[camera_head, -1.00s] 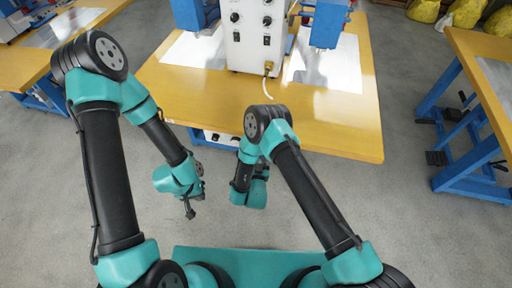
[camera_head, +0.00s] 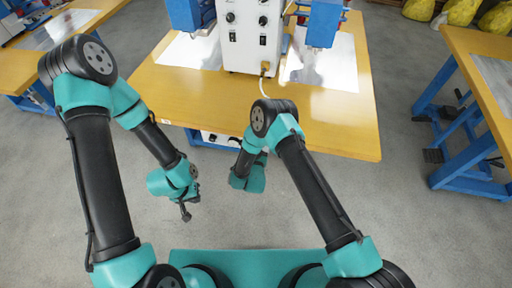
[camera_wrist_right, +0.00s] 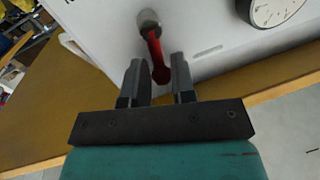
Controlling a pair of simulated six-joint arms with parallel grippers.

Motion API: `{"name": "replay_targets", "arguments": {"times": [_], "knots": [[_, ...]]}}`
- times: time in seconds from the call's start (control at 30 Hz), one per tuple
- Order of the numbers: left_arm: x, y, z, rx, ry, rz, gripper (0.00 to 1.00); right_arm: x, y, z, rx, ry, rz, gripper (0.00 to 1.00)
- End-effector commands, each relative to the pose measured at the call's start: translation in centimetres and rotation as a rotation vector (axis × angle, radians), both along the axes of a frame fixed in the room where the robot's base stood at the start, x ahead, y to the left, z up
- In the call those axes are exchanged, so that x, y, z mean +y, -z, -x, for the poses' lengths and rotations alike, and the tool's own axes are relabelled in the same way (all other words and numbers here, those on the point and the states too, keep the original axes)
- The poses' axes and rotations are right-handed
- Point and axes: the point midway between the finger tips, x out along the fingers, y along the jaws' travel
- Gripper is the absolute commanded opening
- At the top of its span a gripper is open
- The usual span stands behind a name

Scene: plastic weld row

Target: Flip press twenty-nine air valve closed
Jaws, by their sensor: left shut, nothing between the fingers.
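The air valve's red lever (camera_wrist_right: 158,62) hangs from a silver fitting (camera_wrist_right: 149,22) on a white panel in the right wrist view, pointing down and slightly right. My right gripper (camera_wrist_right: 158,76) is open, its two fingers apart on either side of the lever's lower end in the picture. I cannot tell whether either finger touches it. In the head view the right fingers are hidden behind my own wrist, low at the table's front edge. My left gripper (camera_head: 185,211) is shut and empty, pointing down over bare floor, away from the table.
A round gauge (camera_wrist_right: 276,8) sits on the panel right of the valve. A yellow table (camera_head: 200,98) carries a white control box (camera_head: 250,42) between blue presses. Another blue-legged table (camera_head: 455,150) stands at right. Grey floor is clear between them.

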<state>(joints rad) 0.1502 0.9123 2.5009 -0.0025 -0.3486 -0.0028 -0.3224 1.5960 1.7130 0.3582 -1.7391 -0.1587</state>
Motion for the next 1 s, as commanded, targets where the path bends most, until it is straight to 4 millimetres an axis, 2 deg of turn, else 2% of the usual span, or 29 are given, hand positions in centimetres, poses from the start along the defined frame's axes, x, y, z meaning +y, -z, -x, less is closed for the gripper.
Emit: {"name": "replay_targets", "arguments": {"times": [0.03,0.2,0.63,0.9,0.93,1.0], "knots": [[0.0,0.0,0.0,0.0,0.0,0.0,0.0,0.0,0.01,0.01,0.0,0.0,0.0,0.16],[0.0,0.0,0.0,0.0,0.0,0.0,0.0,0.0,0.01,0.02,0.0,0.0,0.0,0.0],[0.0,0.0,0.0,0.0,0.0,0.0,0.0,0.58,-0.1,-0.13,0.033,-0.001,0.139,0.0],[0.0,0.0,0.0,0.0,0.0,0.0,0.0,0.61,-0.07,-0.12,0.035,-0.001,0.147,0.0],[0.0,0.0,0.0,0.0,0.0,0.0,0.0,0.62,-0.07,-0.12,0.035,-0.001,0.147,0.25],[0.0,0.0,0.0,0.0,0.0,0.0,0.0,0.62,-0.07,-0.12,0.035,-0.001,0.147,0.31]]}}
